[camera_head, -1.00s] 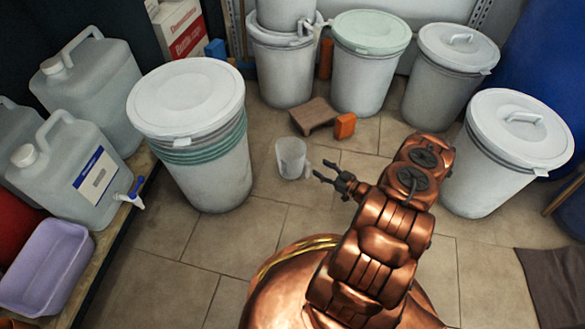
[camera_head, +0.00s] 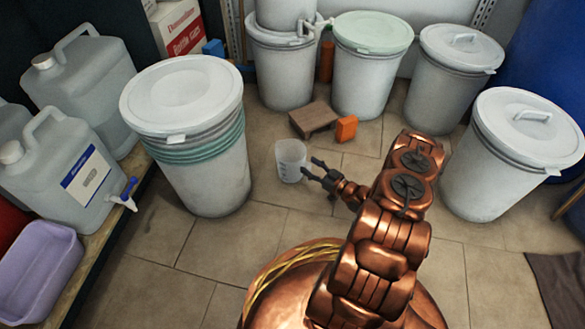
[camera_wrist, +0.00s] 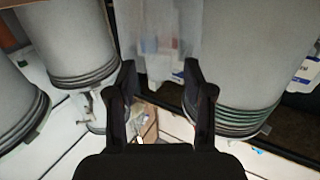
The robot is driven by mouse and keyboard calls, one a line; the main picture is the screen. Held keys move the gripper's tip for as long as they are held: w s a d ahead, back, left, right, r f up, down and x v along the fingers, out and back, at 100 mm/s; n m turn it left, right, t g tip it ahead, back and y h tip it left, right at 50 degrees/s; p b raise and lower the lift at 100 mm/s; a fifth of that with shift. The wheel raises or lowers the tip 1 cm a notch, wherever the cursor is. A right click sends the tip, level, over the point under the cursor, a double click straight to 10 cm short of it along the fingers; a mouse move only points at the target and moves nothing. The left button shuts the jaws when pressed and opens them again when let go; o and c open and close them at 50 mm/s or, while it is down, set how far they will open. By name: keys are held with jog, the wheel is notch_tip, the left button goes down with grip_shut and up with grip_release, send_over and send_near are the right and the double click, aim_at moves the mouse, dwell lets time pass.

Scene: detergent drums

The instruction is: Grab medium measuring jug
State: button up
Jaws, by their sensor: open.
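The measuring jug (camera_head: 291,161) is a clear, translucent cup with faint marks, standing upright on the tiled floor right of the left white drum. In the wrist view, the see-through jug (camera_wrist: 158,40) fills the top middle, just past my fingertips and roughly centred between them. My gripper (camera_head: 309,166) is open and empty at the jug's right side, low near the floor. Its two dark fingers also show spread apart in the wrist view (camera_wrist: 160,78). I cannot tell whether a fingertip touches the jug. No jug of another size is visible.
A white drum with green bands (camera_head: 198,165) stands close left of the jug. A small brown stool (camera_head: 314,117) and an orange box (camera_head: 346,129) lie behind it. A lidded drum (camera_head: 490,170) stands right of my arm. Floor in front of the jug is clear.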

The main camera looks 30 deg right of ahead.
jog(key=shift+w+a, duration=0.2)
jog(key=shift+w, duration=0.35)
jog(key=shift+c, duration=0.2)
grip_shut()
